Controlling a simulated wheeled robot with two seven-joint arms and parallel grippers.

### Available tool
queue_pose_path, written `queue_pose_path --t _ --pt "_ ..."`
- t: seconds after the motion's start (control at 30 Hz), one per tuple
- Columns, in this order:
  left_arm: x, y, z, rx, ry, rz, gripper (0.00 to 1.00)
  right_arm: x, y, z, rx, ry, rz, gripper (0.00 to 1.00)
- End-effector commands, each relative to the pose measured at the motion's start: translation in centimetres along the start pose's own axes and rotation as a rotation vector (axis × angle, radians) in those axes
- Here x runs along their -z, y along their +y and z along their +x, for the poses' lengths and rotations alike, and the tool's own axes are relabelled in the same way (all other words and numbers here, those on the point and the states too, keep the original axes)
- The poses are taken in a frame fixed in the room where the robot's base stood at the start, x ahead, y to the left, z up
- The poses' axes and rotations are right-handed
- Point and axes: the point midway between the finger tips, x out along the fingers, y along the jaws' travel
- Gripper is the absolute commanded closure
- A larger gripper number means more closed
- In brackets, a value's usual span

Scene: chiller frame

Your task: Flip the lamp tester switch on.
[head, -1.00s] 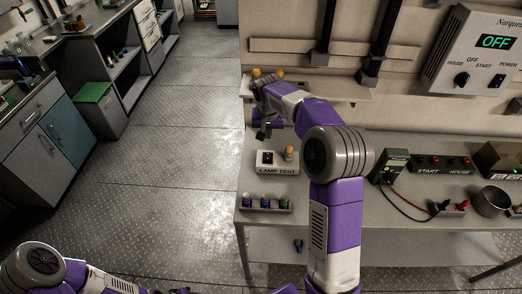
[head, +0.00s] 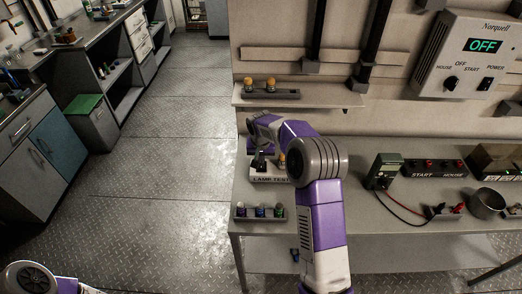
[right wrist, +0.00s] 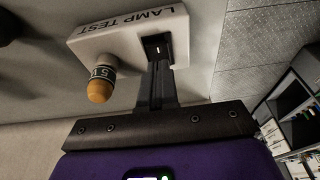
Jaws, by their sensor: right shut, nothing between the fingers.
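The lamp tester is a white box marked LAMP TEST (head: 268,180) on the bench, also in the right wrist view (right wrist: 108,36). An orange-topped lamp (right wrist: 100,88) stands in it; the lamp also shows in the head view (head: 282,159). The tester's dark switch (right wrist: 154,42) has a small light mark and is partly hidden by my fingers. My right gripper (head: 260,166) is shut and empty, its tips (right wrist: 158,58) over or against the switch; I cannot tell whether they touch. The switch position is unclear. My left gripper is out of view.
A rack of small coloured lamps (head: 260,212) stands in front of the tester. A shelf (head: 330,97) holds orange-topped lamps behind it. A multimeter (head: 384,171) with leads and a metal cup (head: 487,203) stand to the right. A wall panel (head: 465,60) reads OFF.

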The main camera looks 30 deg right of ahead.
Motion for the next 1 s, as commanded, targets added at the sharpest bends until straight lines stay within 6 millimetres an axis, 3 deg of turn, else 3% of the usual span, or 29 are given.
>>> queue_pose_path --t 0.23,1.0 --pt "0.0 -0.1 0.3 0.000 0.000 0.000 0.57 -1.0 0.0 2.4 0.000 0.000 -0.001 1.00" --pt "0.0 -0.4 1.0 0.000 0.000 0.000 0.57 -1.5 0.0 3.3 0.000 0.004 -0.002 1.00"
